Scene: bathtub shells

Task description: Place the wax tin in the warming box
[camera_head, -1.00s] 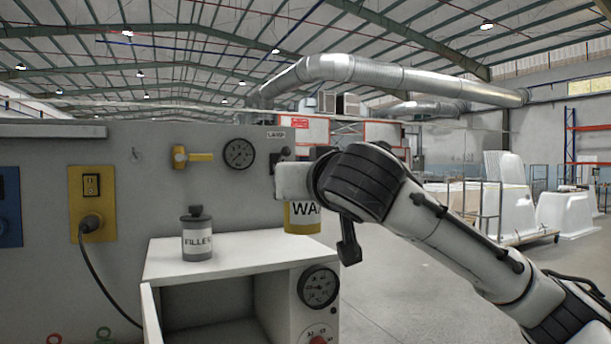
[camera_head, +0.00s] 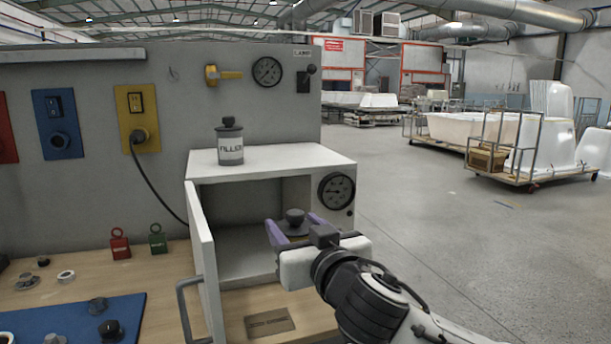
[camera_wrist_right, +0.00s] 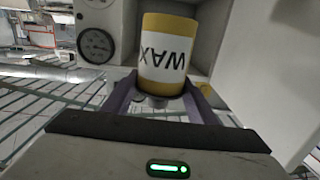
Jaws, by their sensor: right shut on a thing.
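The wax tin is yellow with a white label reading WAX, clear in the right wrist view (camera_wrist_right: 167,52). In the head view only its dark knob and lid top (camera_head: 294,218) show. My right gripper (camera_head: 292,232) is shut on it, with a purple finger on either side. It holds the tin in front of the opening of the white warming box (camera_head: 270,164). I cannot tell whether the tin is past the front edge. The box door (camera_head: 204,265) stands open at the left. My left gripper is not in view.
A gauge (camera_head: 336,191) is on the box front at the right. Red (camera_head: 120,243) and green (camera_head: 157,238) padlocks and a blue mat (camera_head: 80,322) are on the wooden bench. A cable hangs left of the box.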

